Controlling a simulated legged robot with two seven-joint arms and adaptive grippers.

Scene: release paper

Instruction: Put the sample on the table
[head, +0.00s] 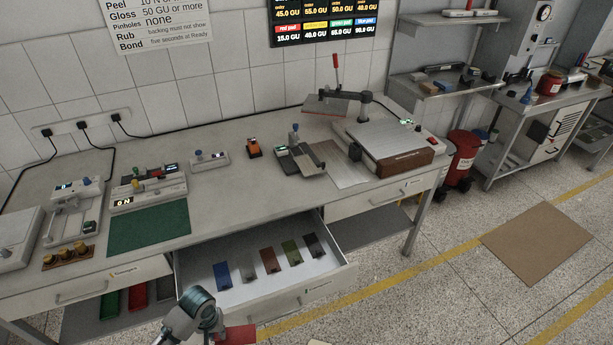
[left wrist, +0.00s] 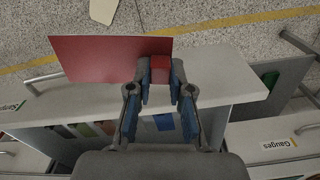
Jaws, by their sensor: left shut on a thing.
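A flat red sheet, seemingly the sample (left wrist: 105,58), is at my left gripper (left wrist: 160,85), in front of the open drawer. A small red block on it sits between the two fingertips, and the fingers are shut on it. In the head view only part of the red sheet (head: 240,335) shows at the bottom edge, beside my left wrist, and the fingertips are not clear there. The table (head: 235,190) is behind the drawer and higher in the picture. My right gripper is in neither view.
The open drawer (head: 330,262) holds several coloured strips. On the table are a green mat (head: 148,228), gauges (head: 150,192), an orange device (head: 254,148) and a press with a flat plate (head: 385,138). Bare tabletop lies between the green mat and the press.

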